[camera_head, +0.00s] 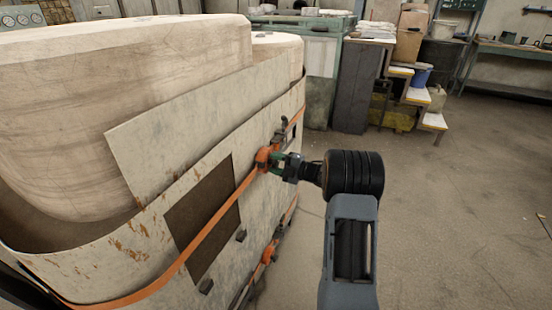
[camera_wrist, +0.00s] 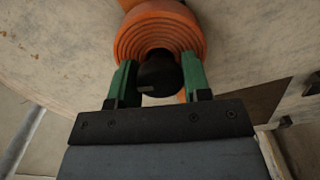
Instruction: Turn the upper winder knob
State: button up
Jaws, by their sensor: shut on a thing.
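The upper winder (camera_head: 263,158) is an orange strap reel on the side of a large pale metal shell. In the wrist view its orange coil (camera_wrist: 160,32) shows at the top, with a black knob (camera_wrist: 160,74) in front of it. My gripper (camera_head: 279,163) reaches it from the right. In the wrist view the green fingers of my gripper (camera_wrist: 159,80) stand on both sides of the black knob, shut on it. The fingers partly hide the winder in the head view.
An orange strap (camera_head: 205,230) runs along the pale shell (camera_head: 75,262). A lower winder (camera_head: 269,254) sits below on the same side. A dark square opening (camera_head: 202,217) lies left of my gripper. Open floor (camera_head: 450,220) spreads to the right; steps (camera_head: 420,97) stand farther back.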

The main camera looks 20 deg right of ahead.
jog(key=m+p, duration=0.5)
jog(key=m, duration=0.1)
jog(key=shift+r, duration=0.2)
jog(key=m+p, duration=0.2)
jog(key=m, duration=0.1)
jog(key=shift+m, duration=0.4)
jog(key=shift+f+m+p, duration=0.15)
jog(key=shift+m+p, duration=1.05)
jog(key=shift+m, duration=0.6)
jog(key=o, duration=0.9)
jog(key=v, duration=1.3)
jog(key=shift+s+d+p, duration=0.3)
jog(key=shift+p, duration=0.1)
